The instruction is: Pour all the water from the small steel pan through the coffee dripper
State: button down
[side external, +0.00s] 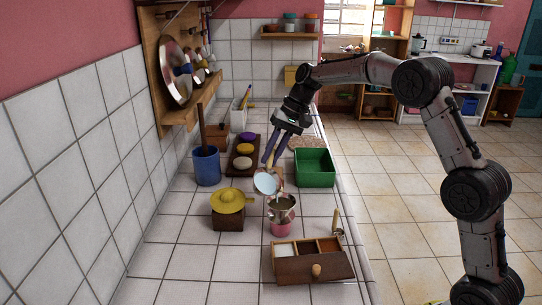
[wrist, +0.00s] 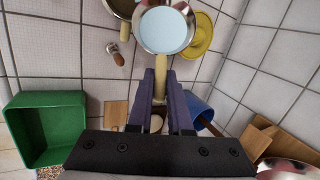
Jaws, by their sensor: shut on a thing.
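My gripper (wrist: 160,90) is shut on the pale handle (wrist: 164,85) of the small steel pan (wrist: 165,28), in the wrist view. The pan, held in the air, also shows in the side external view (side external: 266,183), where it looks tilted. A pale blue disc of water fills most of it in both views. The steel coffee dripper (side external: 281,203) sits on a pink cup (side external: 281,228), just below and right of the pan. The dripper, dark inside, is partly cut off at the wrist view's top edge (wrist: 123,8). I cannot tell whether water is running out.
A yellow lidded thing (side external: 228,199) on a wooden block stands left of the dripper. A green bin (side external: 315,168) is right, a blue pot (side external: 207,166) left. A wooden box with compartments (side external: 312,264) is in front. The tiled wall bounds the left side.

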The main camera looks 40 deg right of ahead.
jog(key=shift+s+r+n+t, duration=0.15)
jog(key=shift+s+r+t, duration=0.4)
jog(key=shift+t, duration=0.35)
jog(key=shift+s+r+n+t, duration=0.15)
jog(key=shift+s+r+t, duration=0.3)
jog(key=shift+s+t, duration=0.35)
dwell(1.1)
jog(key=shift+s+d+r+n+t+y, duration=0.1)
jog(key=shift+s+r+n+t+y, duration=0.1)
jog(key=shift+s+t, duration=0.45)
jog(key=shift+s+r+n+t+y, duration=0.2)
jog(key=shift+s+t, duration=0.15)
jog(key=shift+t, duration=0.6)
dwell(1.2)
jog(key=shift+r, duration=0.1)
jog(key=shift+r, duration=1.45)
